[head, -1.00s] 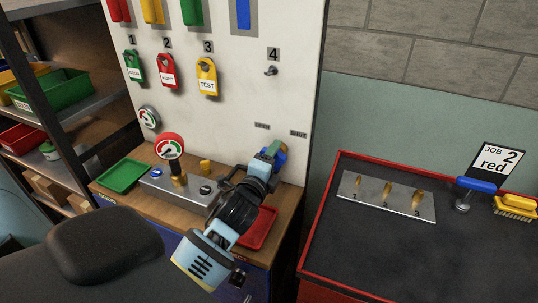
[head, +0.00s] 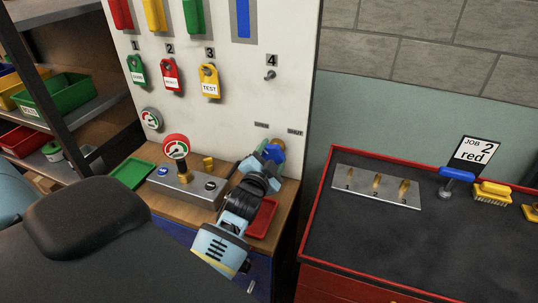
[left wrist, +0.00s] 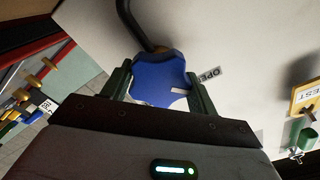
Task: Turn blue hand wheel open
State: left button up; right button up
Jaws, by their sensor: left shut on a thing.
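The blue hand wheel (head: 274,153) is on the lower right of the white panel, under the small OPEN and SHUT labels. In the left wrist view the wheel (left wrist: 158,78) fills the space between my fingers, and a pale mark shows on its face. My left gripper (head: 266,157) is shut on the wheel, with one green finger on each side of it in the left wrist view (left wrist: 160,84). The OPEN label (left wrist: 209,76) shows upside down beside the right finger there. The wheel's back side is hidden. My right gripper is not in view.
A gauge block (head: 187,187) stands on the wooden bench, between a green tray (head: 132,174) and a red tray (head: 262,218). Tags hang on the panel above. A red-edged cabinet (head: 330,245) stands to the right, with a brush and a blue-handled tool on top.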

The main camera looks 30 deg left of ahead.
pick_arm(q)
jog(key=shift+r+n+p, duration=0.15)
jog(key=shift+n+p, duration=0.2)
jog(key=shift+n, duration=0.95)
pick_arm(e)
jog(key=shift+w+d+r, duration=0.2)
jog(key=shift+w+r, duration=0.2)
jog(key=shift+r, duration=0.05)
pick_arm(q)
jog(key=shift+n, duration=0.3)
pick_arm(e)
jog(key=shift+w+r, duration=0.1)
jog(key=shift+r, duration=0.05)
pick_arm(q)
jog(key=o, duration=1)
jog(key=v, duration=0.7)
jog(key=shift+s+d, duration=0.1)
jog(key=shift+s, duration=0.3)
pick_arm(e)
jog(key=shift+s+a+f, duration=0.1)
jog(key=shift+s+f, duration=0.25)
